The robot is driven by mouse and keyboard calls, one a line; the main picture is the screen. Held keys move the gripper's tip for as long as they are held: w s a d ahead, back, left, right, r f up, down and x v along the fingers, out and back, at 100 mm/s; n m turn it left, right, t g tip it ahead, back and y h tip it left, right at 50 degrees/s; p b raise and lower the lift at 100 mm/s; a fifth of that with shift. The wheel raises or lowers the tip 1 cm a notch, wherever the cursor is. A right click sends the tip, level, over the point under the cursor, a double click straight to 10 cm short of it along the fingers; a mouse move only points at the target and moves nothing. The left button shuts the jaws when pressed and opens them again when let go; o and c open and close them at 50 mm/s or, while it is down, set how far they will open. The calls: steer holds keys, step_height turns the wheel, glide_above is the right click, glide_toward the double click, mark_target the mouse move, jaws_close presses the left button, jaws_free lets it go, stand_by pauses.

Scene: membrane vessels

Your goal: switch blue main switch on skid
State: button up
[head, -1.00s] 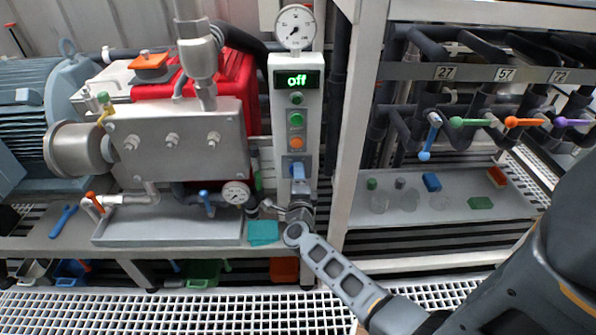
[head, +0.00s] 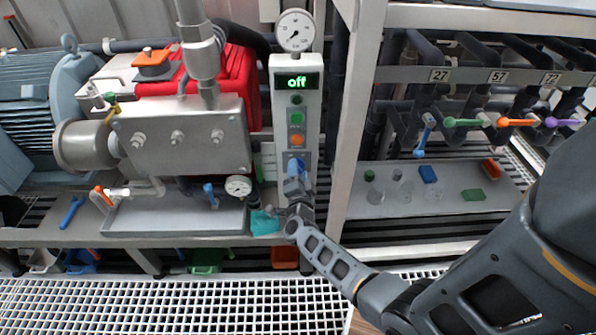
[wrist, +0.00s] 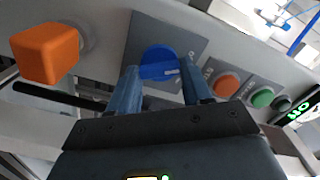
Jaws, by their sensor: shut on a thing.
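The blue main switch (head: 295,165) is a round knob low on the grey control panel (head: 309,130) of the skid, below an orange and a green button. The panel display (head: 297,81) reads "off" in green. My gripper (head: 297,183) is at the switch from below in the head view and partly covers it. In the wrist view the blue switch (wrist: 158,62) lies between the two fingers of my gripper (wrist: 161,72), on a grey plate. The gripper is shut on the switch's grip. The fingers partly hide the switch's edges.
In the wrist view an orange block-shaped knob (wrist: 45,54) stands out left of the switch. The orange (wrist: 227,85) and green buttons are close to the right finger. A gauge (head: 238,186) and pipes sit left of the panel; a white post (head: 346,130) stands right.

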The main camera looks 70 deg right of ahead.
stand_by(0.4)
steer(key=o, duration=1.1)
steer(key=shift+c, duration=0.2)
steer(key=v, duration=0.8)
steer(key=shift+p, duration=0.45)
steer(key=s+a+r+n+t+y, duration=0.3)
steer(key=a+r+n, duration=0.15)
steer(key=a, duration=0.25)
steer(key=s+a+r+n+t+y, duration=0.3)
steer(key=a+n, duration=0.3)
steer(key=a, duration=0.1)
steer(key=s+a+r+n+t+y, duration=0.3)
steer(key=a+n, duration=0.2)
steer(key=a, duration=0.2)
steer(key=s+a+r+n+y, duration=0.3)
steer(key=s+a+r+n, duration=0.2)
steer(key=r, duration=0.2)
steer(key=s+a+r+n+g+y, duration=0.1)
steer(key=s+a+r+n+y, duration=0.3)
steer(key=r, duration=0.3)
steer(key=shift+s+a+r+n+y, duration=0.3)
steer(key=shift+s+a+n, duration=0.15)
steer(key=shift+a, duration=0.35)
